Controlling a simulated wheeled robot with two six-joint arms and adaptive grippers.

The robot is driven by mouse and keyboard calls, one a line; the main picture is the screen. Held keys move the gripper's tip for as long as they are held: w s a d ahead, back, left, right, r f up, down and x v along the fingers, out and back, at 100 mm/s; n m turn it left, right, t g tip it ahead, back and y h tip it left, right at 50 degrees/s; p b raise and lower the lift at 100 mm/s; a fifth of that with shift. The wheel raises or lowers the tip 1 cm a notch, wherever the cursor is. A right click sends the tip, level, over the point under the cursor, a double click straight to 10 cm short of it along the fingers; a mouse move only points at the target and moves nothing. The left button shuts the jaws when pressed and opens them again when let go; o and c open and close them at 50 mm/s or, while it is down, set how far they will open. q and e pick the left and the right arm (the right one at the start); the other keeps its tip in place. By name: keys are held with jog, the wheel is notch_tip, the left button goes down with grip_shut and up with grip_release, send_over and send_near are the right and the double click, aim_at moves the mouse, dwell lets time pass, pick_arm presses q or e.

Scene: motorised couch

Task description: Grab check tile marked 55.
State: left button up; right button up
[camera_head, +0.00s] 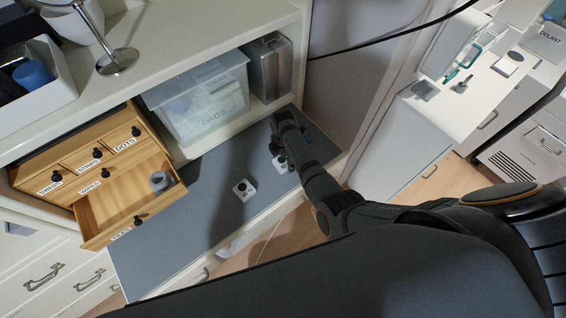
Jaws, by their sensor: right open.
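A white check tile (244,190) with a dark round mark lies on the grey mat (190,240). A second white tile (281,166) lies further right on the mat, partly covered by my right gripper (282,152). The numbers on both tiles are too small to read, so I cannot tell which is 55. My right gripper is open, just above or beside the second tile; whether it touches is unclear. My left gripper is not in view.
A wooden drawer box (95,170) stands at the left, with its open bottom drawer (118,205) holding a grey round object (160,181). A clear bin (205,100) marked PADS and a grey case (268,68) stand behind the mat.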

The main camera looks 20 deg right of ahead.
jog(key=c, duration=1.4)
jog(key=shift+r, duration=0.15)
